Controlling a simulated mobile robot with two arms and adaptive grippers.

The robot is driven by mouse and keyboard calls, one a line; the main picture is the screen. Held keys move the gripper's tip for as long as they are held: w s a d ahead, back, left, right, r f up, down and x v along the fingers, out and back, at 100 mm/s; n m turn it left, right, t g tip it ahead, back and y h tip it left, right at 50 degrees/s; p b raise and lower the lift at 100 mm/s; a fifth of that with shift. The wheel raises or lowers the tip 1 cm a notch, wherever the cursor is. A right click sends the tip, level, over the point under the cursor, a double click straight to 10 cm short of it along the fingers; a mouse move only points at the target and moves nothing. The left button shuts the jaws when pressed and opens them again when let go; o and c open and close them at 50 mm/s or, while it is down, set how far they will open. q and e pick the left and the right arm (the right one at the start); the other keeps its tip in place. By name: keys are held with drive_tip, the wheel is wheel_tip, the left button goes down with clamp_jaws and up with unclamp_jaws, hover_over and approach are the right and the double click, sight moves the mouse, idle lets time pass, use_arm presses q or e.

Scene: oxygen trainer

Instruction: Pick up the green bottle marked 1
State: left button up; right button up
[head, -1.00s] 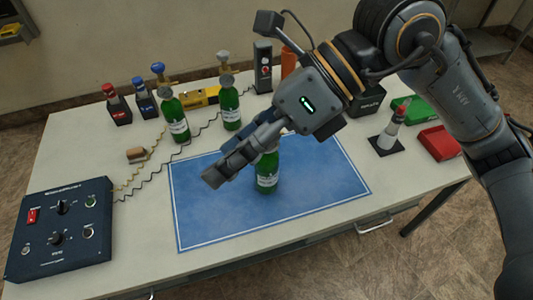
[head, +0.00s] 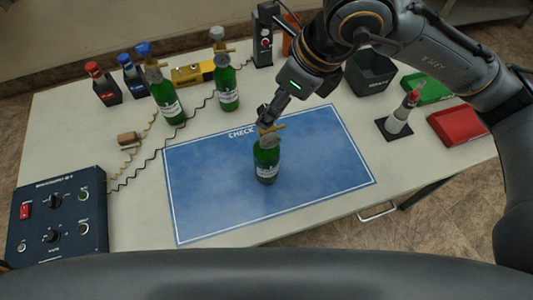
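Three green bottles show in the head view, and their label numbers are too small to read. One green bottle (head: 266,166) stands upright on the blue mat (head: 210,205), with a brass and grey fitting at its top. A blue-topped green bottle (head: 168,102) and a grey-topped green bottle (head: 227,92) stand behind, to the left. My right gripper (head: 267,114) is at the top of the mat bottle, with its fingers pointing down. I cannot tell whether it touches the fitting or whether its fingers are closed. My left gripper is out of view.
A dark control box (head: 60,215) sits at the left with coiled wires. Red and blue small items, a yellow level (head: 193,73) and a black device (head: 263,40) line the back. A dark bin (head: 371,75), a grey cone-shaped item (head: 399,118), green and red trays (head: 458,126) stand right.

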drive_tip(key=shift+w+a+f+p, duration=0.2)
drive_tip(key=shift+f+p, duration=0.15)
drive_tip(key=shift+p, duration=0.05)
drive_tip(key=shift+w+a+f+p, duration=0.15)
drive_tip(key=shift+f+p, duration=0.2)
drive_tip(key=x, duration=0.2)
drive_tip(key=shift+w+f+p, duration=0.2)
drive_tip(key=shift+f+p, duration=0.1)
drive_tip(key=shift+p, duration=0.05)
drive_tip(key=shift+w+a+f, duration=0.1)
drive_tip(key=shift+a+f, duration=0.05)
drive_tip(key=shift+f, duration=0.15)
drive_tip(key=c, duration=1.2)
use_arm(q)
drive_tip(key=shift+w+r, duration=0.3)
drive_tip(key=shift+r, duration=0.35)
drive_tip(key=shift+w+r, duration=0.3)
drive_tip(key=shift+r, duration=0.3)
use_arm(e)
clamp_jaws()
